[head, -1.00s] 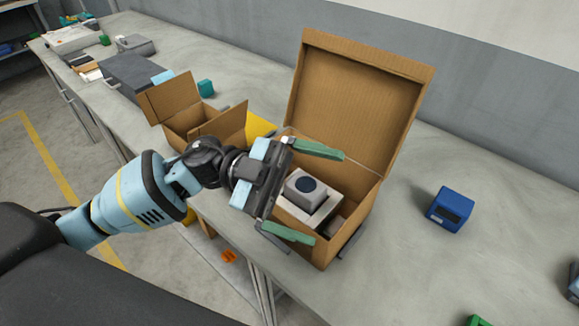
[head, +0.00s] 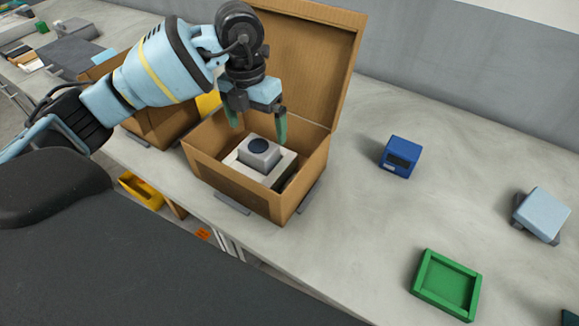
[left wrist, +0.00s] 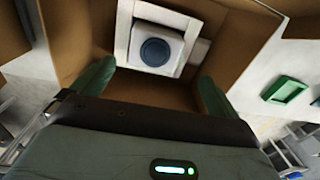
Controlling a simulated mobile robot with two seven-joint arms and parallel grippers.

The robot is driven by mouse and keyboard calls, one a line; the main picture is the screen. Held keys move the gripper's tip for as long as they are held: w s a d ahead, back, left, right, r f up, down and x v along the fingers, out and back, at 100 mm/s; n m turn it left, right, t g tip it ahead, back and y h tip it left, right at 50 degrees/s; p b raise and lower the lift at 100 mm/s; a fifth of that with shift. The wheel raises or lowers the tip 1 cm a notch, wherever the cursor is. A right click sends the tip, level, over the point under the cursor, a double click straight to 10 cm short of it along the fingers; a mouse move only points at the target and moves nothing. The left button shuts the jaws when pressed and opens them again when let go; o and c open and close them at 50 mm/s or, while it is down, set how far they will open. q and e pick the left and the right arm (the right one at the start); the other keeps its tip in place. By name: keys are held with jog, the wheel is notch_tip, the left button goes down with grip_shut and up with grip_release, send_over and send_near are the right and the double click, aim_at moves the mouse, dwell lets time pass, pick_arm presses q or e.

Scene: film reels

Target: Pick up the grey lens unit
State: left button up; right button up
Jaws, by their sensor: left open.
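The grey lens unit (head: 259,154), a block with a dark round lens on top, sits on a pale base inside the open cardboard box (head: 240,197). It also shows in the left wrist view (left wrist: 155,49), lens facing the camera. My left gripper (head: 258,135) points down into the back of the box, open, its green fingers spread. In the left wrist view the fingers (left wrist: 153,85) stand apart on either side below the lens unit, with nothing between them. My right gripper is not in view.
The box lid (head: 306,50) stands upright at the back. A second open box (head: 160,127) is at the left. A blue device (head: 400,157), a green tray (head: 446,284) and a light blue block (head: 541,214) lie to the right. The table between them is clear.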

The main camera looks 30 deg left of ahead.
aim_at(258, 146)
pick_arm(q)
jog(key=shift+w+d+y, duration=0.1)
jog(key=shift+w+y, duration=0.1)
jog(key=shift+y, duration=0.1)
jog(key=shift+w+m, duration=0.1)
jog(key=shift+m, duration=0.2)
jog(key=shift+w+f, duration=0.1)
jog(key=shift+a+f, duration=0.2)
jog(key=shift+f, duration=0.15)
notch_tip(258, 146, down, 2)
jog(key=f, duration=0.4)
jog(key=shift+s+a, duration=0.1)
jog(key=shift+s, duration=0.15)
jog(key=shift+f, duration=0.6)
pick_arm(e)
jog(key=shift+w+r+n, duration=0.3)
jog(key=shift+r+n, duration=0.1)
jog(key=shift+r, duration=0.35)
pick_arm(q)
jog(key=shift+c, duration=0.5)
